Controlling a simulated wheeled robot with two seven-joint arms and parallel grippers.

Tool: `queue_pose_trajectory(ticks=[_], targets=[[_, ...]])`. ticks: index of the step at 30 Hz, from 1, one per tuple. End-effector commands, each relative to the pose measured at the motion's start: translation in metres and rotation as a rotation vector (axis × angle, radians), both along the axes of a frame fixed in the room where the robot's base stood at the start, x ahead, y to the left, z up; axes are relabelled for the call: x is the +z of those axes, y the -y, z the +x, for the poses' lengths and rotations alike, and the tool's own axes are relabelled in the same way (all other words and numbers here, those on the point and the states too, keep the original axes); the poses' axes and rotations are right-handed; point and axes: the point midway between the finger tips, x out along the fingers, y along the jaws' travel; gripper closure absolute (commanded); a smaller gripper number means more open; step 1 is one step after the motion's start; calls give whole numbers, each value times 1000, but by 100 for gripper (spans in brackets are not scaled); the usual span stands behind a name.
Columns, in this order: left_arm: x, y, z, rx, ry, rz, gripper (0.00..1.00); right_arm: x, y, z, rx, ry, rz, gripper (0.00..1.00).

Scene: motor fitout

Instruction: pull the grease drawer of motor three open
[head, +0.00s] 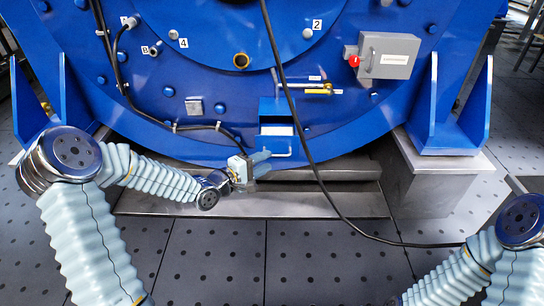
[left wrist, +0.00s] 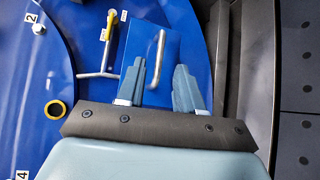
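The blue grease drawer (head: 277,107) sits low on the front of the big blue motor, with a pale patch in its middle. Its silver bar handle (head: 284,154) is at its lower front and also shows in the left wrist view (left wrist: 158,48). My left gripper (head: 266,160) is just left of the handle. In the left wrist view its two fingers (left wrist: 160,67) are apart, with the near end of the handle between the tips in the picture. I cannot tell whether they touch it. How far out the drawer stands is unclear. My right gripper is outside both views.
A black cable (head: 308,150) hangs in front of the motor, right of the drawer. A yellow-handled valve (head: 317,91) is above the drawer. A grey box with a red knob (head: 388,56) is upper right.

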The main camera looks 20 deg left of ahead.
Motion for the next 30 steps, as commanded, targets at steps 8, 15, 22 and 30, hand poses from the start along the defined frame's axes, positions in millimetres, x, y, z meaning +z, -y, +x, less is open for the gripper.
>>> queue_pose_trajectory(ticks=[8,15,22,30], targets=[[12,-33,-57,4,-1,1,64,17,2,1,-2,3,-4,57],[13,-44,-79,1,-1,-1,64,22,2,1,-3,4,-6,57],[13,-45,-81,-1,0,0,64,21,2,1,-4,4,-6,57],[13,-45,-80,0,0,0,64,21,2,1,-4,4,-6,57]])
